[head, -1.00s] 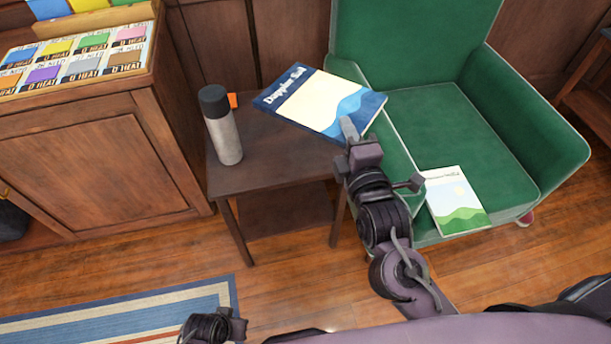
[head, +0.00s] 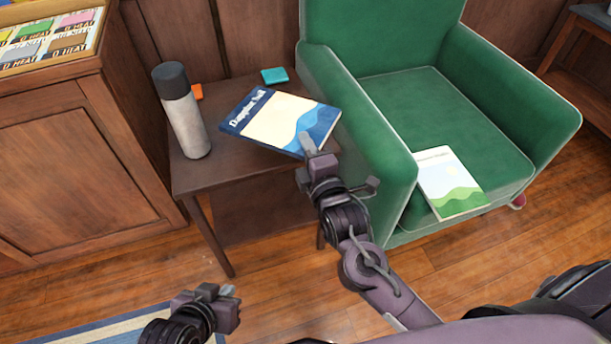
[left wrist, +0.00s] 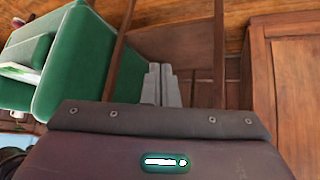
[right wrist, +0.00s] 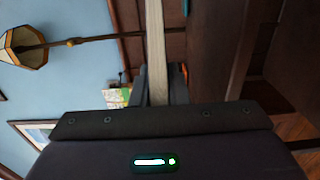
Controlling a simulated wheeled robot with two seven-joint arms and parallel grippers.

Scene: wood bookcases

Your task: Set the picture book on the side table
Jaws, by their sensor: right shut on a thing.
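The blue picture book (head: 282,122), with a cream panel and painted waves, lies nearly flat over the side table (head: 188,176). My right gripper (head: 309,148) is shut on its near right edge. In the right wrist view the book (right wrist: 156,40) is a thin pale strip between the fingers, seemingly a little above the dark tabletop; contact is not clear. My left gripper (head: 226,294) is empty, low in front of the table. Its fingers (left wrist: 162,86) look closed together in the left wrist view.
A grey bottle (head: 184,118) stands on the table's left. Orange (head: 197,92) and teal (head: 274,76) items lie at its back. A green armchair (head: 440,110) with another book (head: 449,182) is close on the right. A wood cabinet (head: 75,160) stands left.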

